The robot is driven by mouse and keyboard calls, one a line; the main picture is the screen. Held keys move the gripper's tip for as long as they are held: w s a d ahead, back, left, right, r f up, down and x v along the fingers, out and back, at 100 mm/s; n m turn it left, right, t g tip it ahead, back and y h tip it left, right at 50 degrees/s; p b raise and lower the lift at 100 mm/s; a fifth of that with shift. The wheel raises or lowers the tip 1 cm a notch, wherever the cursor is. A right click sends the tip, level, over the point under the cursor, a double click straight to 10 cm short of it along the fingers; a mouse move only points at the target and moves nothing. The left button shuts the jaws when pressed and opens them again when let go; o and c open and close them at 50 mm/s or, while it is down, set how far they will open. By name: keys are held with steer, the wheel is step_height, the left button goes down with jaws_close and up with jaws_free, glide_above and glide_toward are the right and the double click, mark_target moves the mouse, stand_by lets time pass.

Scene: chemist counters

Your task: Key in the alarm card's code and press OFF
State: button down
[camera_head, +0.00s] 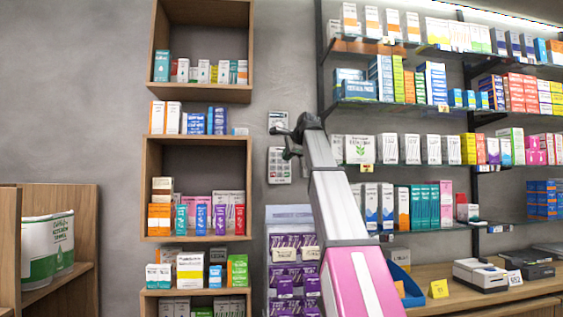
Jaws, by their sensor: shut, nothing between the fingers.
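A pale keypad (279,168) with rows of small keys is fixed to the grey wall between the wooden shelves and the glass shelves. A smaller pale panel (278,119) is on the wall just above it; its writing is too small to read, and I cannot tell whether it is the alarm card. My dark gripper (284,141) is shut and empty at the end of my raised arm. It appears in front of the wall between the panel and the keypad and covers the keypad's upper edge. I cannot tell whether it touches either.
Wooden shelves (147,190) with medicine boxes stand to the left. Glass shelves (400,164) full of boxes are on the right. Below the keypad is a rack of purple packets (284,285). A counter (455,302) with a card machine (480,274) is at the lower right.

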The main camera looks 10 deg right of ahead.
steer(key=y, duration=0.1)
steer(key=f+n+y, duration=0.1)
steer(key=a+n+y, duration=0.1)
steer(key=y, duration=0.1)
steer(key=shift+s+f, duration=0.15)
steer(key=shift+s, duration=0.1)
steer(key=shift+w, duration=0.15)
glide_toward(275, 163)
steer(key=shift+s+a+f+x, duration=0.1)
steer(key=shift+s+x, duration=0.05)
steer(key=shift+x, duration=0.7)
steer(key=shift+s+a+f+x, duration=0.1)
steer(key=shift+s+x, duration=0.05)
steer(key=shift+x, duration=0.75)
steer(key=shift+s+a+f+x, duration=0.1)
steer(key=shift+s+f+x, duration=0.05)
steer(key=shift+x, duration=0.7)
steer(key=shift+w, duration=0.15)
steer(key=shift+w, duration=0.3)
steer(key=shift+w, duration=0.3)
stand_by(0.7)
stand_by(0.3)
steer(key=shift+s, duration=0.75)
